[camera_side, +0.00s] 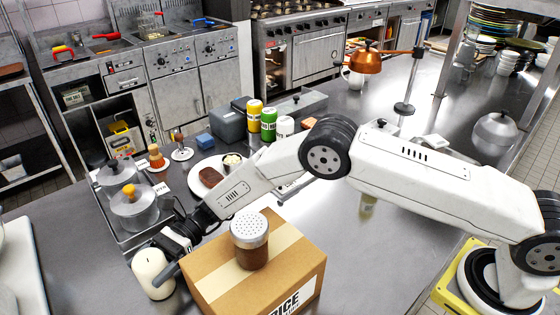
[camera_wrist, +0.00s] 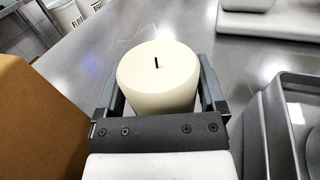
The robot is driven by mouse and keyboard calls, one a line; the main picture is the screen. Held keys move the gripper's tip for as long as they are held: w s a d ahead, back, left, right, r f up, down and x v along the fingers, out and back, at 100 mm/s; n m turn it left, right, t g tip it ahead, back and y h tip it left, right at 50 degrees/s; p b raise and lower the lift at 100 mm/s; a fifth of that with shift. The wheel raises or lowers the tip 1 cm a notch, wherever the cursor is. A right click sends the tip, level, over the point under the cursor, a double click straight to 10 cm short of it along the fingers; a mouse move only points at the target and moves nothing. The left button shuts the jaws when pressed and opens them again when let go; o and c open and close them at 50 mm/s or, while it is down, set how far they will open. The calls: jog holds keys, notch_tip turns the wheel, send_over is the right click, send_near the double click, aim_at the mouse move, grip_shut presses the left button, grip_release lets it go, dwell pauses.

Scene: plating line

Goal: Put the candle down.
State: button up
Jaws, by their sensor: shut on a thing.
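A thick cream candle (camera_side: 152,274) with a dark wick is at the lower left of the side view, left of the cardboard box. My gripper (camera_side: 166,262) is shut on it, with one finger on each side. In the wrist view the candle (camera_wrist: 158,78) stands upright between the two fingers of my gripper (camera_wrist: 160,95). The steel counter (camera_side: 90,262) lies beneath and around it.
A cardboard box (camera_side: 215,272) with a shaker (camera_side: 249,242) on top stands close to the right of the candle. A white board (camera_side: 22,270) is at the left edge. Bare counter lies between board and candle.

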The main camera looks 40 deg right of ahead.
jog(key=o, duration=1.2)
jog(key=shift+f, duration=0.15)
jog(key=shift+r, duration=0.2)
jog(key=v, duration=1.2)
jog(key=shift+d, duration=0.1)
